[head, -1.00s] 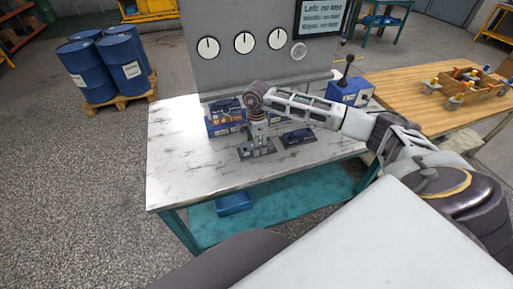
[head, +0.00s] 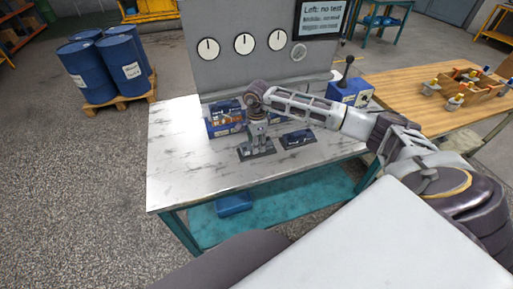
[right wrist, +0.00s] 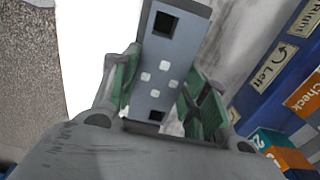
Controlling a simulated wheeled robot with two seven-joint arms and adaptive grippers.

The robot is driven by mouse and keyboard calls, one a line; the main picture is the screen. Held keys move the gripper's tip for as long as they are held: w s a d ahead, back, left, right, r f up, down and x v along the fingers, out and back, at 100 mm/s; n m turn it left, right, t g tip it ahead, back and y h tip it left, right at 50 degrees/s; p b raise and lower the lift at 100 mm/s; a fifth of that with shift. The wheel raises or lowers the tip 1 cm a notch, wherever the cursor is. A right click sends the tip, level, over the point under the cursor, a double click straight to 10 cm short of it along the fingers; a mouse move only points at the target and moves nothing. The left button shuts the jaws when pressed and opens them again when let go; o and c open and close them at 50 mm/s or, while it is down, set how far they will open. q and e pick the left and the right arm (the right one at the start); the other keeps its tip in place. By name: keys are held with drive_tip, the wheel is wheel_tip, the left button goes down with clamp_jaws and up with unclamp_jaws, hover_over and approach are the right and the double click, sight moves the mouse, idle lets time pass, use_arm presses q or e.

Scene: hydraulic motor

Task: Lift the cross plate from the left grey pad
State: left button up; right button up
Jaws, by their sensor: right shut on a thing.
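The cross plate (right wrist: 158,75) is a grey-blue bar with square holes near its ends and several small pale squares in its middle. In the right wrist view it lies between the green-padded fingers of my right gripper (right wrist: 165,95), which is shut on it. In the head view my right gripper (head: 257,141) points down over the left grey pad (head: 246,156) on the bench. The plate is small and partly hidden there, and I cannot tell how large any gap to the pad is. My left gripper is not in view.
Another dark pad (head: 298,138) lies just right on the white bench (head: 190,165). Blue boxes (head: 224,122) stand behind the gripper, before a grey gauge panel (head: 228,70). A blue lever box (head: 350,93) stands at the back right. The bench's front left is clear.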

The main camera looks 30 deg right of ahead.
drive_tip(key=shift+r+p, duration=0.4)
drive_tip(key=shift+r, duration=0.45)
drive_tip(key=shift+r+p, duration=0.45)
drive_tip(key=shift+r, duration=0.75)
drive_tip(key=shift+r+p, duration=0.75)
drive_tip(key=shift+r, duration=0.8)
drive_tip(key=shift+r+p, duration=0.45)
drive_tip(key=shift+r, duration=0.3)
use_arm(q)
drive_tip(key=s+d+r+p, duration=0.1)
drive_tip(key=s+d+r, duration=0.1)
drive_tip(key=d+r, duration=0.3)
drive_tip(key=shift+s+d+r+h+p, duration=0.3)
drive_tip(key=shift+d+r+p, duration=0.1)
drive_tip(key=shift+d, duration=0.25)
use_arm(e)
wheel_tip(320, 180, up, 3)
drive_tip(key=shift+r, duration=0.1)
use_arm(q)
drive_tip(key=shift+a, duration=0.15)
